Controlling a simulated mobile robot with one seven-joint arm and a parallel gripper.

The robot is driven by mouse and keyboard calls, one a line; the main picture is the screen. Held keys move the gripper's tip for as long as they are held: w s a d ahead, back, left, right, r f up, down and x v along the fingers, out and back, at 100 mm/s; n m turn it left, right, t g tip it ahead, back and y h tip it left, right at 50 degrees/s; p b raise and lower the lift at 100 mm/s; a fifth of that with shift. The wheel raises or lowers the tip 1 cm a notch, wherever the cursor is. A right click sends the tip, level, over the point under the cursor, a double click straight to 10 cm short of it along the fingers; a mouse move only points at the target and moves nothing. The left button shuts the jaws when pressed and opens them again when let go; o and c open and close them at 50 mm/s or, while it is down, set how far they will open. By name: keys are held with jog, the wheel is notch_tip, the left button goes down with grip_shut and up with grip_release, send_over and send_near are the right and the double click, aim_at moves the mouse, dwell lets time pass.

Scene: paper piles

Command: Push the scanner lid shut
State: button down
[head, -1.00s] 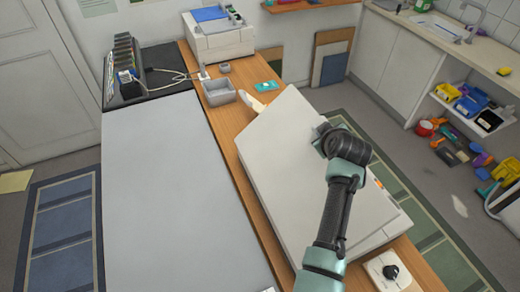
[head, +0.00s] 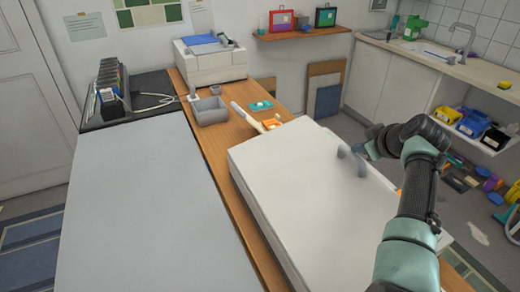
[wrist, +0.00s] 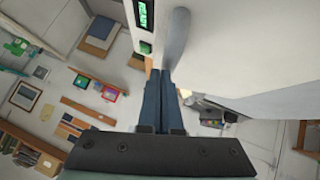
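The scanner (head: 270,225) is a broad white box on the wooden bench. Its pale lid (head: 290,170) spans the top; whether a gap is left under it I cannot tell from the head view. A grey curved piece, seemingly a handle (head: 358,160), stands at the lid's right side. My gripper (wrist: 160,75) is at that side, its blue fingers close together with nothing seen between them. In the wrist view the grey piece (wrist: 177,40) lies by the fingertips, the pale lid (wrist: 250,50) fills the right, and a panel with a green display (wrist: 144,15) shows at the top.
A grey worktop (head: 140,210) lies left of the scanner. Behind it are a grey bin (head: 210,110), a teal item (head: 262,105), an orange item (head: 271,124) and a printer (head: 210,62). Coloured bins and loose items lie by the sink unit at the right.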

jog(key=shift+w+d+f+b, duration=0.15)
jog(key=shift+d+f+b, duration=0.2)
jog(key=shift+f+b, duration=0.65)
jog(key=shift+w+d+f+b, duration=0.15)
jog(key=shift+d+f+b, duration=0.4)
jog(key=shift+b, duration=0.75)
jog(key=shift+w+d+f+b, duration=0.15)
jog(key=shift+d+f+b, duration=0.05)
jog(key=shift+f+b, duration=0.85)
jog(key=shift+r, duration=0.1)
jog(key=shift+r, duration=0.1)
jog(key=p+v, duration=0.2)
jog(key=p, duration=0.2)
jog(key=shift+w+r, duration=0.1)
jog(key=shift+r, duration=0.1)
jog(key=p+v, duration=0.2)
jog(key=p, duration=0.2)
jog(key=shift+s+r+p, duration=0.2)
jog(key=shift+s+p, duration=0.1)
jog(key=shift+p, duration=0.05)
jog(key=p+v, duration=0.8)
jog(key=p, duration=0.1)
jog(key=shift+p, duration=0.3)
jog(key=shift+s+f, duration=0.15)
